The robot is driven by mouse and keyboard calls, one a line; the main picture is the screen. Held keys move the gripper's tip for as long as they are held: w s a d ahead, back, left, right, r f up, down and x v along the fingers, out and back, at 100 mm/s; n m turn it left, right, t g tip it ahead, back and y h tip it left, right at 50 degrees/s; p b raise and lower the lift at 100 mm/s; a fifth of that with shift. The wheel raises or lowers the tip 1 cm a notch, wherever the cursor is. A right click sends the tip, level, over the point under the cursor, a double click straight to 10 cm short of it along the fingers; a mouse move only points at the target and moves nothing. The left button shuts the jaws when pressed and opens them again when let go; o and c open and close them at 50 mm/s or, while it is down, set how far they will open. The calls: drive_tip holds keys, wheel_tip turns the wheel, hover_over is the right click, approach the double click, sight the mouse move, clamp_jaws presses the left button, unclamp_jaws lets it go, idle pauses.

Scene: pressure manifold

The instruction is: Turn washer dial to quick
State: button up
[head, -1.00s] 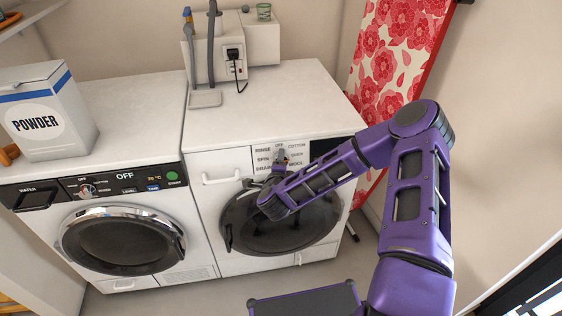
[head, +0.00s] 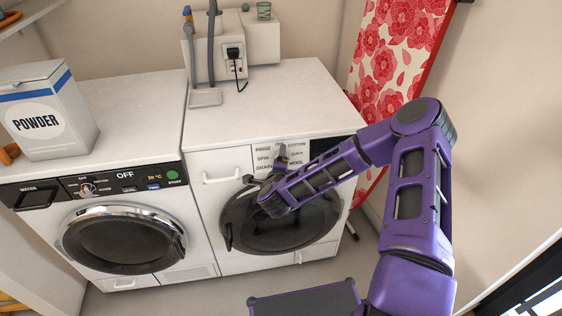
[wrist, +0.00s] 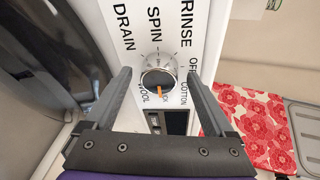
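The washer dial (wrist: 158,80) is a round dark knob with a silver rim on the right machine's white panel. Its orange mark points down in the wrist view, towards the partly covered QUICK label (wrist: 165,98). WOOL, COTTON, OFF, RINSE, SPIN and DRAIN stand around it. My gripper (wrist: 157,75) is open, with one finger on each side of the dial and a visible gap to each. In the head view my gripper (head: 281,158) is at the panel of the right machine (head: 205,215) and hides the dial.
A second machine (head: 100,280) with its own small dial and an OFF display stands to the left. A powder box (head: 40,120) sits on it. A red floral ironing board (head: 395,60) leans at the right. The right machine's top is mostly clear.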

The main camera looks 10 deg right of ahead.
drive_tip(key=p+v, duration=0.2)
drive_tip(key=v, duration=1.5)
drive_tip(key=shift+s+r, duration=0.2)
